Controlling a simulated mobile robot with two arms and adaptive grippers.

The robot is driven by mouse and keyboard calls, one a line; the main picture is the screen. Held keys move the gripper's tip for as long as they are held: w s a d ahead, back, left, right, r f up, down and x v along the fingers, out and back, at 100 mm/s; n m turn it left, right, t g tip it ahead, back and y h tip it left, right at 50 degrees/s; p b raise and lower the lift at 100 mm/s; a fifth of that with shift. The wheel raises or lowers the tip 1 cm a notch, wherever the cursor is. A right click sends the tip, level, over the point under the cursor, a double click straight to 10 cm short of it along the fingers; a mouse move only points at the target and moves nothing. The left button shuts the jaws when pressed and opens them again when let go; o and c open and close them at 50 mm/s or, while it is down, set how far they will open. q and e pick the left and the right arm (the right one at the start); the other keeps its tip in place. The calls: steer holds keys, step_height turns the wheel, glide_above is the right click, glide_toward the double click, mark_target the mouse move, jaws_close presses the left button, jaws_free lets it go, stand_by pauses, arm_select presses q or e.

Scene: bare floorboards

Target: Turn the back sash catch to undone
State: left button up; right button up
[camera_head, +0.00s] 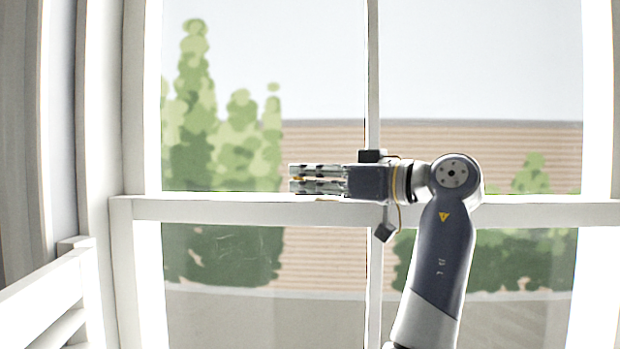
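A white sash window fills the view, with its meeting rail (230,210) running across the middle. The two fingers are close together, one above the other, with a narrow gap. A small yellowish bit shows between them near the tips. A small brass-coloured piece, perhaps part of the sash catch (328,199), shows on the rail just under the fingers. The rest of the catch is hidden, and I cannot tell its position or whether the fingers grip it.
A vertical glazing bar (373,80) stands behind the gripper. A white slatted piece (50,290) is at the lower left, beside the window frame (133,100). Trees and a wall show outside the glass. The rail left of the fingers is clear.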

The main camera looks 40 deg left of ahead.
arm_select(q)
steer(key=shift+w+a+f+m+t+b, duration=0.1)
steer(key=shift+a+f+m+t+b, duration=0.1)
steer(key=shift+m+t+b, duration=0.5)
steer(key=shift+a+f+m+t+b, duration=0.15)
steer(key=shift+m+t+b, duration=0.15)
steer(key=shift+t+b, duration=0.65)
jaws_close()
steer(key=shift+w+a+r+m+t+h+b, duration=0.15)
steer(key=shift+m+t+b, duration=0.1)
steer(key=shift+t, duration=0.2)
steer(key=shift+s+r+m+t+h+b, duration=0.15)
steer(key=shift+m+t+b, duration=0.1)
steer(key=shift+t, duration=0.15)
steer(key=shift+w+r, duration=0.1)
steer(key=shift+w, duration=0.05)
steer(key=o, duration=0.8)
jaws_free()
